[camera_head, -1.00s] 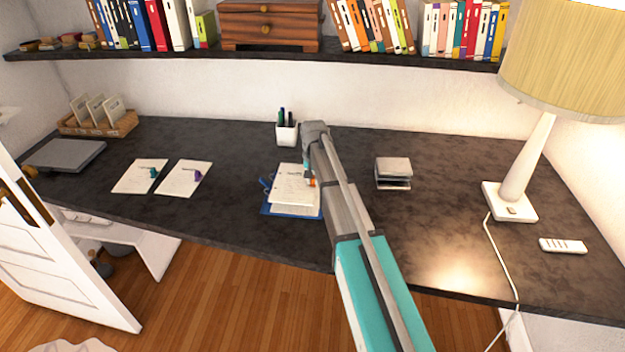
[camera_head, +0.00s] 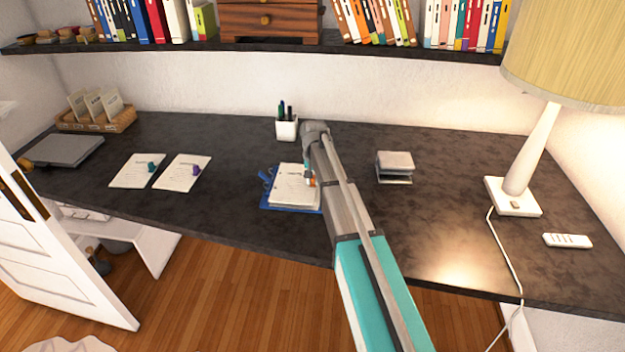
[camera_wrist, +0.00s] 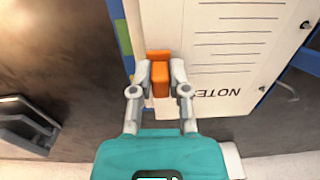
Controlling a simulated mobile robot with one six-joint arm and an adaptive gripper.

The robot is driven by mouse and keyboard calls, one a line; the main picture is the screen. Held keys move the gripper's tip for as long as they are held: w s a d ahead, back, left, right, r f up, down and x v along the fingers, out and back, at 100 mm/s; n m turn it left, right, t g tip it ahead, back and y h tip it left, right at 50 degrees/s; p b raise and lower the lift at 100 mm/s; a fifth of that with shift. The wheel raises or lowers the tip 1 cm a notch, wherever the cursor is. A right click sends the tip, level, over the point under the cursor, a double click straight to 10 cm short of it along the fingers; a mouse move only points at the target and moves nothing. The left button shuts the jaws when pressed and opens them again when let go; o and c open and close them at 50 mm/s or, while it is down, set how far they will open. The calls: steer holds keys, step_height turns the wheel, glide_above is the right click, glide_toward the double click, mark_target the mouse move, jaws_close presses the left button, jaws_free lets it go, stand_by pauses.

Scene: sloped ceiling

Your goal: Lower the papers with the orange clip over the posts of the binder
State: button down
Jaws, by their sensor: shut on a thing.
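The papers (camera_head: 295,185) are a white sheet stack with printed lines and holes, lying over the blue binder (camera_head: 265,202) at the middle of the desk. In the wrist view the papers (camera_wrist: 215,45) show the word NOTE upside down and holes along their right side. The orange clip (camera_wrist: 159,76) sits at their left edge. My gripper (camera_wrist: 160,85) is shut on the orange clip; in the head view it (camera_head: 309,180) is at the papers' right edge. The binder's blue cover (camera_wrist: 115,10) shows at the left. I cannot tell whether the posts pass through the holes.
A pen cup (camera_head: 287,130) stands behind the binder. A small stacked tray (camera_head: 394,166) is to the right, with the lamp (camera_head: 527,165) beyond. The desk front is clear.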

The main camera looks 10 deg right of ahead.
steer(key=shift+f+b, duration=0.65)
steer(key=shift+f, duration=0.1)
steer(key=c, duration=0.5)
jaws_free()
steer(key=shift+c, duration=0.2)
steer(key=shift+r, duration=0.1)
